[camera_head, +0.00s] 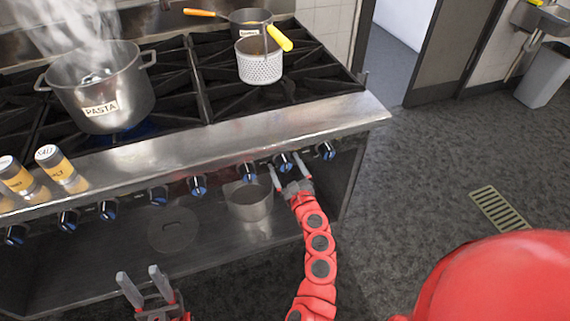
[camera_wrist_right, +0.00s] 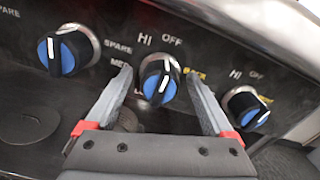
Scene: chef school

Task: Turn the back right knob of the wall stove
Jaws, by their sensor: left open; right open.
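The stove front has a row of black knobs with blue faces. My right gripper (camera_head: 287,168) is open, with one finger on each side of a knob (camera_head: 283,162) second from the right end. In the right wrist view, this knob (camera_wrist_right: 158,82) sits between the spread fingers (camera_wrist_right: 158,95), with a yellow "BACK" label beside it. Its white mark points roughly up; whether the fingers touch it, I cannot tell. The rightmost knob (camera_head: 326,151) is outside the gripper, and also shows in the wrist view (camera_wrist_right: 246,109). My left gripper (camera_head: 141,278) is open and empty, low before the stove.
A steaming pasta pot (camera_head: 100,88), a perforated white container (camera_head: 259,62) and a pan (camera_head: 250,20) stand on the stove top. Shakers (camera_head: 55,164) stand on the front ledge at left. A metal pot (camera_head: 248,201) is on the lower shelf.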

